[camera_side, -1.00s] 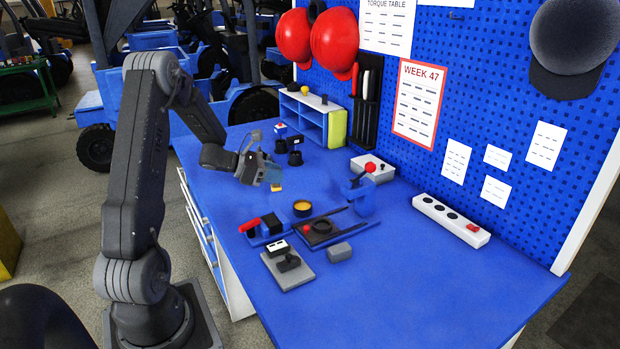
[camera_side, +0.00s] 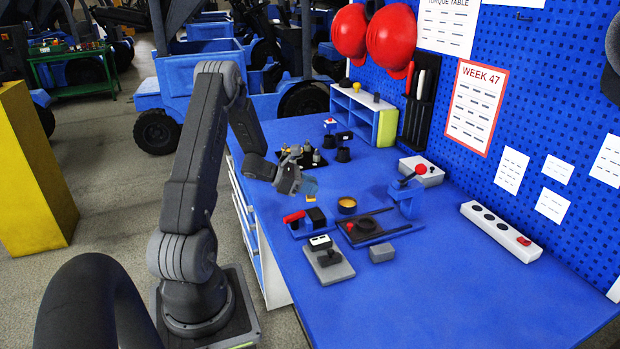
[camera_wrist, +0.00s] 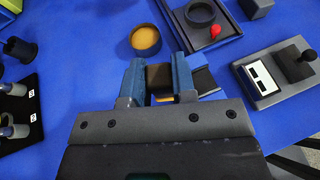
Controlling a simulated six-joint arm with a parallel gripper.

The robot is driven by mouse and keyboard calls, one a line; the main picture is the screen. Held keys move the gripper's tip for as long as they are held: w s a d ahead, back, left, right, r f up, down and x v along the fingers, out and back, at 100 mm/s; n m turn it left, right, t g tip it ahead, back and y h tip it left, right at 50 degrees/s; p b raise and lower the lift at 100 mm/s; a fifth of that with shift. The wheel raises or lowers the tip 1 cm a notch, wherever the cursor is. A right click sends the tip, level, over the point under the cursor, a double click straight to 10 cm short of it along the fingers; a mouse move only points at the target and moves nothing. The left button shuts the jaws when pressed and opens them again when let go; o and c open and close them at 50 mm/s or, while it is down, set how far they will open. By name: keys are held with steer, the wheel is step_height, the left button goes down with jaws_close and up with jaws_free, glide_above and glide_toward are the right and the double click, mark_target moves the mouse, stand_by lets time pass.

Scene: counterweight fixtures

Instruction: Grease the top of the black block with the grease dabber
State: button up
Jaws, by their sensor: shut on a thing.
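My gripper (camera_side: 308,188) is shut on the grease dabber, a dark brown piece (camera_wrist: 159,76) between the blue fingers in the wrist view. Its yellow tip (camera_side: 311,198) hangs below the fingers in the side view, apart from the table. The black block (camera_side: 316,217) sits in a blue fixture with a red handle (camera_side: 294,217), below and near the dabber. In the wrist view the black block (camera_wrist: 204,80) shows just right of the right finger, partly hidden by it. A round dark pot of orange-yellow grease (camera_side: 347,205) stands to the right and shows ahead in the wrist view (camera_wrist: 145,39).
A black tray (camera_side: 378,236) with a ring lies right of the fixture. A grey plate (camera_side: 328,266) with a switch and a small grey block (camera_side: 382,253) are nearer. A blue stand with a red knob (camera_side: 407,195) rises behind. The table's right front is clear.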

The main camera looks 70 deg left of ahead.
steer(key=shift+f, duration=0.5)
steer(key=shift+d+f, duration=0.4)
steer(key=shift+f, duration=0.25)
steer(key=shift+d, duration=3.4)
steer(key=shift+a, duration=3.85)
steer(key=shift+d+r, duration=0.1)
steer(key=shift+r, duration=3.95)
